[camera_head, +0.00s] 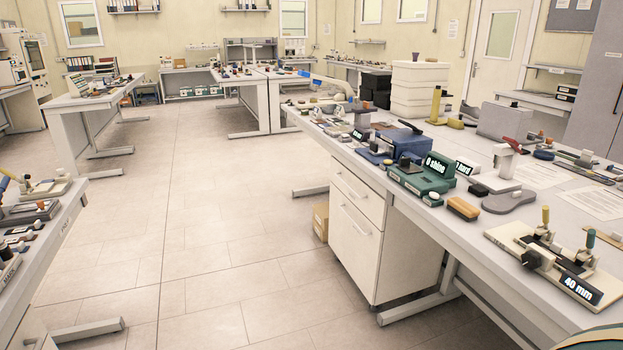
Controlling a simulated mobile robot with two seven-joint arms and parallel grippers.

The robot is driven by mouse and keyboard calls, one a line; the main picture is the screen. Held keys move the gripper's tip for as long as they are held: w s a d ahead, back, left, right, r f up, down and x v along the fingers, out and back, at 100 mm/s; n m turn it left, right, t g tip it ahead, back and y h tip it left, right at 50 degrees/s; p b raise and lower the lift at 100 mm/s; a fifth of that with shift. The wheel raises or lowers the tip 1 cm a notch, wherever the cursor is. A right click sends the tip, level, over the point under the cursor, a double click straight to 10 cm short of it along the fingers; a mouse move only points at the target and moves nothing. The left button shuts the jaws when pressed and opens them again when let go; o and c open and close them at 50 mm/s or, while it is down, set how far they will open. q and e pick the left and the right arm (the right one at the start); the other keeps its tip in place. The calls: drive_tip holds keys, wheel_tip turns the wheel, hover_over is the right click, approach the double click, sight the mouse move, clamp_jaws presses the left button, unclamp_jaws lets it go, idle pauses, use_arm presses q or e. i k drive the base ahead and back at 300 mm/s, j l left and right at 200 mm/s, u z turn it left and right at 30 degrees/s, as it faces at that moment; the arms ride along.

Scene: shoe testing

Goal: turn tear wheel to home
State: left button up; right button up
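No part labelled as a tear wheel can be picked out for certain. A cream test fixture (528,262) stands on the right bench near its front edge. It has a black round knob (531,258) on its front side, two upright pegs with yellow and teal tops, and a dark display (581,287) reading "40 mm". I cannot tell whether this knob is the tear wheel. Neither of my grippers is in view.
The right bench (411,202) also holds a green tester (422,176) reading "0 shine", a display (464,168) reading "0 hard", an orange-brown block (463,208) and a grey sole (510,201). Clear floor (210,240) lies left of this bench.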

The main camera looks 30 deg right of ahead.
sight(531, 260)
drive_tip(key=i, duration=1.7)
drive_tip(key=i+j+z, duration=0.1)
drive_tip(key=i+z, duration=0.35)
drive_tip(key=i+j+z, duration=0.25)
drive_tip(key=i+z, duration=0.2)
drive_tip(key=z, duration=1.8)
drive_tip(key=i+j, duration=0.05)
drive_tip(key=j, duration=0.05)
